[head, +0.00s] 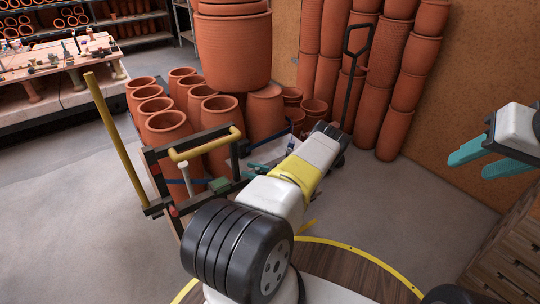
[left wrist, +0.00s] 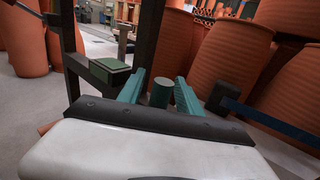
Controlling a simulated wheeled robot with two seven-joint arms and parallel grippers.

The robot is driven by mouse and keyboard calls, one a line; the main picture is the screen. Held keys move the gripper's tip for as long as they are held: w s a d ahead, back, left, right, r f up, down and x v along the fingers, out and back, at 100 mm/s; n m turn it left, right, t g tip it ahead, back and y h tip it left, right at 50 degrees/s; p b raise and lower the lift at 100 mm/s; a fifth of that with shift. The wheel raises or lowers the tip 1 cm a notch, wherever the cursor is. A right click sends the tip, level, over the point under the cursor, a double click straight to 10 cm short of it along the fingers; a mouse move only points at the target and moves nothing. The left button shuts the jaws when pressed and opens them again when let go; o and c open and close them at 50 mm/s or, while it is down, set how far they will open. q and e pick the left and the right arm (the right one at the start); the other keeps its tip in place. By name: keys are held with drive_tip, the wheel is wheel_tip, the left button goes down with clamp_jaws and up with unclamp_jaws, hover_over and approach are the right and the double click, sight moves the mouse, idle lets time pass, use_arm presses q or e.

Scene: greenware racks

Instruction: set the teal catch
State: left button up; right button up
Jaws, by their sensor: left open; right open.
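A dark-framed gate with a yellow handle (head: 206,146) stands left of my left arm in the head view. A green block (head: 218,185) sits on its frame; it also shows at the left in the left wrist view (left wrist: 110,67). My right gripper (head: 484,158) is open and empty at the far right.
Tall terracotta pots (head: 166,130) stand close behind the gate, with more stacked along the wall (head: 380,90). A yellow post (head: 115,140) rises at the gate's left. A blue strap (left wrist: 270,122) crosses the right of the wrist view. The floor at left is clear.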

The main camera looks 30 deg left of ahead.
use_arm(q)
drive_tip(key=shift+c, duration=0.3)
clamp_jaws()
idle(1.1)
